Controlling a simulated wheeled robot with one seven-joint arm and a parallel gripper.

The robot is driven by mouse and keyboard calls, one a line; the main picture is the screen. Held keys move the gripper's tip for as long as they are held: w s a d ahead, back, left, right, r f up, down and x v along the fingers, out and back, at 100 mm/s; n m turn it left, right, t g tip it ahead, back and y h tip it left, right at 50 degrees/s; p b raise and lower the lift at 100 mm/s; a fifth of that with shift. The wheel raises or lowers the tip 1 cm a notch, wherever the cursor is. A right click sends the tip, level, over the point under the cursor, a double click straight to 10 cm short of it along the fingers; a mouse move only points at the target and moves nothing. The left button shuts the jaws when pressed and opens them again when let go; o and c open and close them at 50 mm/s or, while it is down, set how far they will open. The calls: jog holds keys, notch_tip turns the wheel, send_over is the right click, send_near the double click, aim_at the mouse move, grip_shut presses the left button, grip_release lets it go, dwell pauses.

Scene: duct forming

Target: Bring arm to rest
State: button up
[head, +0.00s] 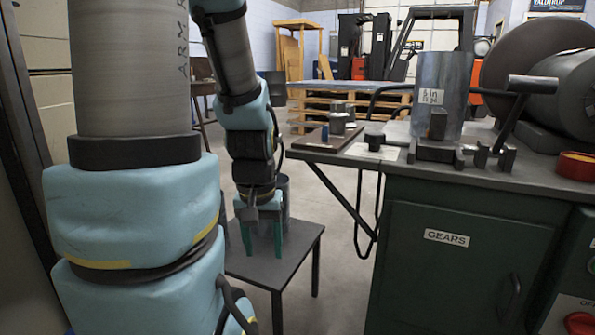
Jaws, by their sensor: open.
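My arm comes down on the left of the head view. My gripper (262,240) points down over a small dark side table (295,262), its two green fingers apart. A grey cylinder (285,192) stands upright on that table, behind the gripper and a little to its right, and is partly hidden by it. I see nothing clearly held between the fingers. I cannot tell whether they touch the cylinder.
A green workbench (450,262) marked GEARS fills the right. It bears a metal duct piece (440,85) labelled 5 in, a board (328,140) with small metal parts, a large round machine (560,85) and a red-yellow ring (577,165). A forklift and pallets stand far behind.

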notch_tip(320, 180, up, 33)
jog(key=p, duration=3.1)
jog(key=shift+f, duration=0.2)
